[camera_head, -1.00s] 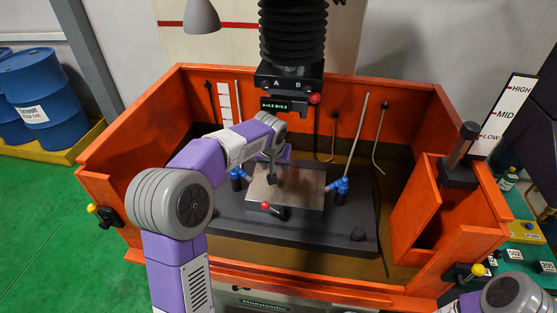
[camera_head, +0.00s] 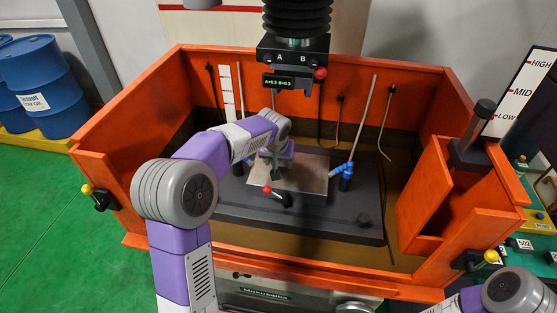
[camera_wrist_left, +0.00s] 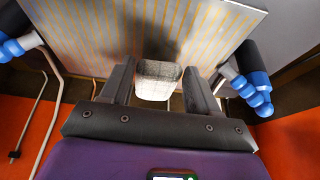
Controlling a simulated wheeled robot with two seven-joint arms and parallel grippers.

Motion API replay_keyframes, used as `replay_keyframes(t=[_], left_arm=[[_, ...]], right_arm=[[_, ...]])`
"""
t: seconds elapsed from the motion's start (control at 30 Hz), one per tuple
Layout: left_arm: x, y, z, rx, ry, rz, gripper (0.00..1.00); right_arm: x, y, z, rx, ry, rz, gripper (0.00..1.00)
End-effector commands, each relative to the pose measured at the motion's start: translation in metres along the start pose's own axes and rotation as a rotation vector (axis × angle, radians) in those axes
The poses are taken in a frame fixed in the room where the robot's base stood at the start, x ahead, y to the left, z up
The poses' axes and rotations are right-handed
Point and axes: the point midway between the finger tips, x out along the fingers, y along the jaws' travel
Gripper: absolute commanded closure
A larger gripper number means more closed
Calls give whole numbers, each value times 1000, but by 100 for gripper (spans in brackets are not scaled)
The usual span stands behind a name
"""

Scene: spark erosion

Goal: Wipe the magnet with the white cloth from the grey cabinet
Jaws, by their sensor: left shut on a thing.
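The magnet (camera_head: 312,178) is a flat silver plate on the dark worktable inside the orange tank. In the left wrist view the magnet (camera_wrist_left: 95,30) shows yellow stripes across its face. My left gripper (camera_head: 276,166) is over the magnet's left part, pointing down. In the left wrist view the left gripper (camera_wrist_left: 158,85) is shut on a pale, whitish cloth (camera_wrist_left: 157,78) between its two dark fingers. The cloth is at the magnet's face; whether it touches cannot be told. The head view hides the cloth behind the gripper. My right gripper is out of view.
The black machine head (camera_head: 292,50) hangs above and behind the magnet. Blue-jointed nozzles (camera_head: 346,172) stand beside the plate. A red-knobbed lever (camera_head: 268,190) is at its front. The orange tank walls (camera_head: 110,215) surround the work area.

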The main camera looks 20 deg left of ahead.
Motion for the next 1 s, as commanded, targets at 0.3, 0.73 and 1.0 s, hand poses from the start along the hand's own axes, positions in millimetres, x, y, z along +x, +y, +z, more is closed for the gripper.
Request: replay_keyframes(t=[0.3, 0.73, 1.0], left_arm=[[2, 0, 1, 0, 0, 0, 69], [10, 0, 4, 0, 0, 0, 69], [15, 0, 6, 0, 0, 0, 69]], right_arm=[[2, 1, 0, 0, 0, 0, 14], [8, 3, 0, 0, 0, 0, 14], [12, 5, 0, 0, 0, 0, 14]])
